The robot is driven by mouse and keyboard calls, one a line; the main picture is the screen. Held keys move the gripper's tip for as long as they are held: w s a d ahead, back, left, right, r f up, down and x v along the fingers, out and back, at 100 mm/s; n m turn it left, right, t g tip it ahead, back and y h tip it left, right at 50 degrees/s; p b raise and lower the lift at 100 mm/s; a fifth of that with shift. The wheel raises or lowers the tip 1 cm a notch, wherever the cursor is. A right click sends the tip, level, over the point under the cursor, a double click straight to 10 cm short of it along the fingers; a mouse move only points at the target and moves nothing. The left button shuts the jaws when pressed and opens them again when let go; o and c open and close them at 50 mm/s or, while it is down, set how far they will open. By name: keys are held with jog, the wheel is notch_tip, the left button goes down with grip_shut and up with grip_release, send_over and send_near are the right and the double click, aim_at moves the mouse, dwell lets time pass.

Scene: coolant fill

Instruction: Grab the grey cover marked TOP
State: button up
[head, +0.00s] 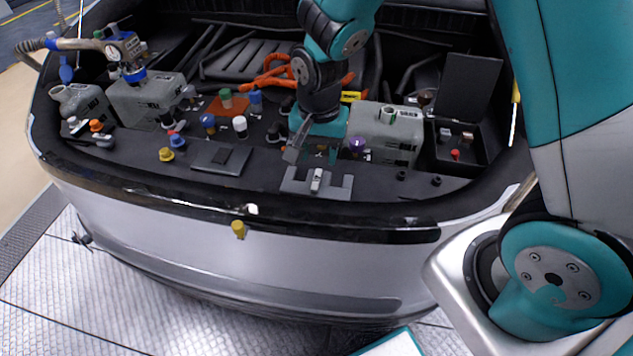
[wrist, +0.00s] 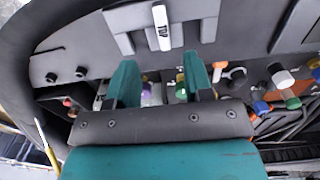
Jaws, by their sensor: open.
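The grey cover (head: 329,190) lies on the dark front ledge of the bay, a flat plate with notches and a lighter raised bar in its middle. In the wrist view the cover (wrist: 126,20) is at the top edge, partly cut off, and its pale bar reads TOP. My gripper (head: 315,153) is just behind the cover in the head view, above the ledge. In the wrist view the two teal fingers of my gripper (wrist: 161,82) are wide apart with nothing held between them. The TOP bar is beyond the fingertips, apart from them.
A grey tank (head: 385,135) and a purple cap (head: 357,144) stand close to the gripper. An open black box (head: 455,165) is at the right. A dark flat plate (head: 221,158) and several coloured caps are to the left. A yellow cap (head: 238,229) is at the bumper.

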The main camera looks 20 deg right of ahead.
aim_at(317, 178)
jog(key=f+p, duration=0.1)
jog(key=f, duration=0.6)
jog(key=shift+a+f, duration=0.2)
jog(key=shift+c, duration=0.2)
grip_shut()
